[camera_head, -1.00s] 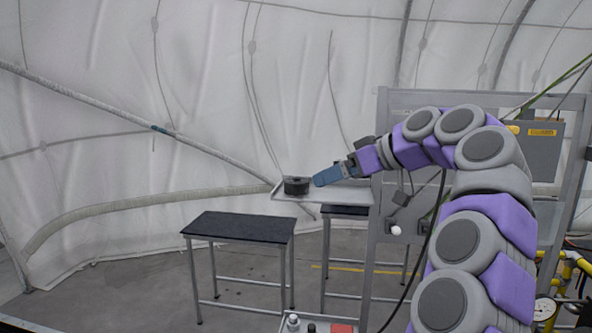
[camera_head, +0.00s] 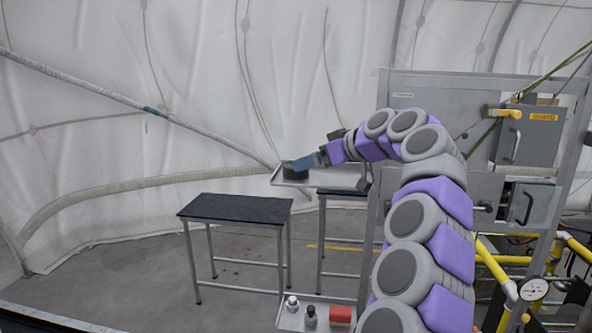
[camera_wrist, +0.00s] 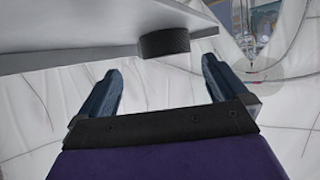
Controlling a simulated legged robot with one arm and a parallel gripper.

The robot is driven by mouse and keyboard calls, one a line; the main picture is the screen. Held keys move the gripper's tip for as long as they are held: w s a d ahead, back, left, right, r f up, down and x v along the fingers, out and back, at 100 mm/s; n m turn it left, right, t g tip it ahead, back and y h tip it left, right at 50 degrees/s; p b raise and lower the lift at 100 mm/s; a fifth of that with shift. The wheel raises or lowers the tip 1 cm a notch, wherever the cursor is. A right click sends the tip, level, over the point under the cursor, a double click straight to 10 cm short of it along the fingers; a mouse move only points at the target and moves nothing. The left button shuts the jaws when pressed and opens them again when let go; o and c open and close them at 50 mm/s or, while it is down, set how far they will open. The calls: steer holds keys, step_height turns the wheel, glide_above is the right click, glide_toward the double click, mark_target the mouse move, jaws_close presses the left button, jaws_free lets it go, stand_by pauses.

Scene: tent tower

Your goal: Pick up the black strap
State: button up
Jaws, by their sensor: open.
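The black strap (camera_head: 293,174) is a dark round coil on the left part of a raised grey tray (camera_head: 330,182). My gripper (camera_head: 302,163), with blue fingers, reaches in from the right and overlaps the top right of the coil in the head view. In the wrist view the strap (camera_wrist: 165,43) shows by the edge of the tray (camera_wrist: 85,45). There my gripper (camera_wrist: 162,70) is open and empty, and the strap lies past the fingertips, roughly between them in the picture. I cannot tell whether a finger touches it.
A dark-topped table (camera_head: 235,208) stands left of the tray, and another dark table (camera_head: 340,192) is under it. A grey cabinet frame (camera_head: 383,120) rises at right. A low tray (camera_head: 290,322) holds small bottles and a red box (camera_head: 341,314). White tent walls surround the place.

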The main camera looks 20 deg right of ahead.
steer(key=shift+p+x, duration=0.65)
steer(key=shift+x, duration=2.3)
steer(key=shift+s+a, duration=0.1)
steer(key=shift+s, duration=0.15)
steer(key=shift+c, duration=1)
steer(key=shift+w+f, duration=0.1)
steer(key=c, duration=0.8)
steer(key=shift+r, duration=0.2)
